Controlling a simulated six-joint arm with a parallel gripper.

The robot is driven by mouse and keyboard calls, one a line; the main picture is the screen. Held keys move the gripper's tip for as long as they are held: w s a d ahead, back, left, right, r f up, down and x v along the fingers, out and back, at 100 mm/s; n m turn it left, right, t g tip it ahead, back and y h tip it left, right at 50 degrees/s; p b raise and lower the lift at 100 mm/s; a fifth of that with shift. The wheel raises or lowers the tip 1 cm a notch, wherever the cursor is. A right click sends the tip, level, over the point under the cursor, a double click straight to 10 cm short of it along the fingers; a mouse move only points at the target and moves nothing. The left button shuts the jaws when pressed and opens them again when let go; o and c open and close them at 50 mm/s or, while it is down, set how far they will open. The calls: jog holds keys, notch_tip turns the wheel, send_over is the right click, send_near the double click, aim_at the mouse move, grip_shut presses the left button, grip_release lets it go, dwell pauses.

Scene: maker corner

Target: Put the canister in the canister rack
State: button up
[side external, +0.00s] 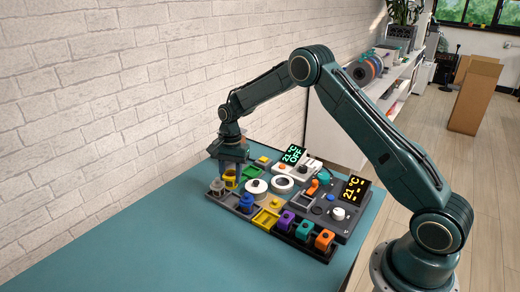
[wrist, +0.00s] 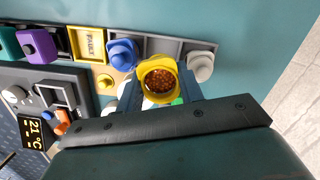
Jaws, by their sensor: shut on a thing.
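The canister is yellow and open-topped, with reddish-brown beads inside; it shows in the wrist view (wrist: 158,80) and in the side view (side external: 231,179). My gripper (wrist: 160,90) is shut on it, one finger on each side; my gripper is also in the side view (side external: 231,163). A grey tray (wrist: 182,46), which seems to be the canister rack, holds a blue piece (wrist: 122,54) and a pale grey piece (wrist: 201,66). The canister is beside the tray's gap between these two. I cannot tell whether its base touches anything.
A yellow bin marked FAULT (wrist: 88,43) stands next to the blue piece. Purple (side external: 287,219), teal (side external: 303,229) and orange (side external: 324,240) blocks line the front. White round parts (side external: 256,187) and a control panel with displays (side external: 353,190) lie right. The teal table (side external: 150,245) is bare at left.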

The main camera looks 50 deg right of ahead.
jog(key=shift+f, duration=0.15)
jog(key=shift+f, duration=3.05)
jog(key=shift+f, duration=0.55)
jog(key=o, duration=1.1)
jog(key=shift+r, duration=0.15)
jog(key=shift+r, duration=3.35)
